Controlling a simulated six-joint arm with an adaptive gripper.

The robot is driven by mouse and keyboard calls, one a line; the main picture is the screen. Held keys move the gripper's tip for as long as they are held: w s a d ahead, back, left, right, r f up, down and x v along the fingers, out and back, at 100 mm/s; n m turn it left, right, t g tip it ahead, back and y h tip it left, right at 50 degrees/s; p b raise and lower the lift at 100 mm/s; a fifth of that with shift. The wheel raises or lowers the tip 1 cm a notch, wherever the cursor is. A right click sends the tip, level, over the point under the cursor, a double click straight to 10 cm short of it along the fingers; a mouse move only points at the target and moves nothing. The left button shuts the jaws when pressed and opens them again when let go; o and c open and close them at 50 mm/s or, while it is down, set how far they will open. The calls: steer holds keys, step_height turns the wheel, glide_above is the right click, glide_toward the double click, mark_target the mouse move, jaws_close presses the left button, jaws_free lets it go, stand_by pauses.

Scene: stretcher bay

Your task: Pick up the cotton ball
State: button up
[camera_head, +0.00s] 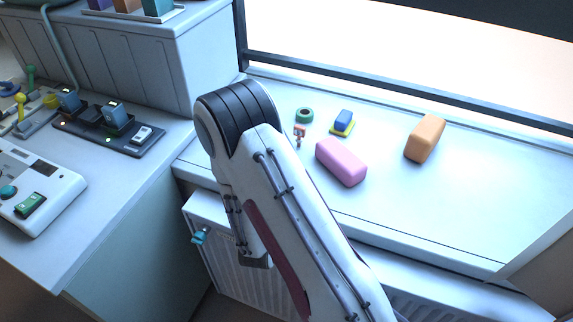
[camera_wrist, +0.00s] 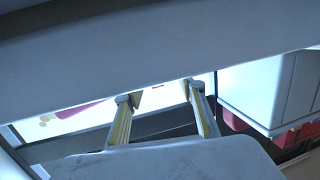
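I cannot make out a cotton ball in either view. My gripper (camera_wrist: 162,93) shows in the wrist view with its two yellow-lined fingers apart and nothing seen between them. In the head view my arm covers the left part of the windowsill, and my gripper is not visible there. A pale surface, seen very close, fills the upper part of the wrist view.
The white sill (camera_head: 480,190) bears a pink block (camera_head: 341,162), an orange block (camera_head: 425,138), a blue-and-yellow block (camera_head: 343,121), a green ring (camera_head: 304,115) and a small red item (camera_head: 299,131). A black rack (camera_head: 90,130) stands on the left counter. The sill's right part is clear.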

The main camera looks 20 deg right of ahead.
steer(key=shift+x, duration=2.25)
steer(key=c, duration=0.8)
